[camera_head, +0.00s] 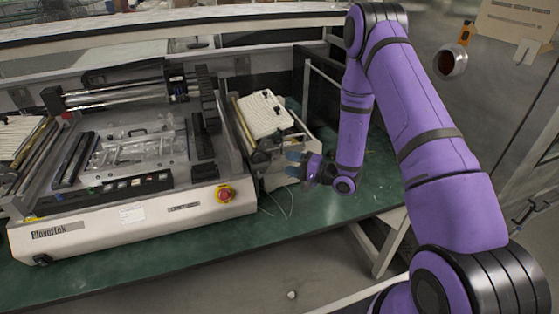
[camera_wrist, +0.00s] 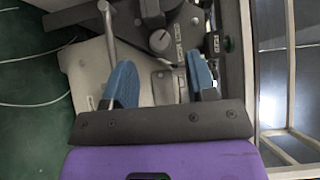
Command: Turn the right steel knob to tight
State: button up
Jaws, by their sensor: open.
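In the wrist view, a round steel-grey knob (camera_wrist: 160,40) with a line across its face sits on the machine's end, with a small label beside it. I take it for the task's knob; no second one like it is clear. My gripper (camera_wrist: 160,68) is open, with one blue finger on each side of the space below the knob. Nothing is between the fingers, and no contact with the knob shows. In the head view, my gripper (camera_head: 292,165) is beside the right end of the smaller machine (camera_head: 272,168); the knob is too small to make out there.
A metal lever (camera_wrist: 107,30) stands left of the knob, close to the left finger. The large machine (camera_head: 140,225) with a red button (camera_head: 224,194) fills the left of the green bench (camera_head: 130,265). Loose cables lie on the bench.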

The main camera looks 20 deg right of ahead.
aim_at(277, 159)
jog(key=shift+x, duration=2.25)
jog(key=c, duration=0.9)
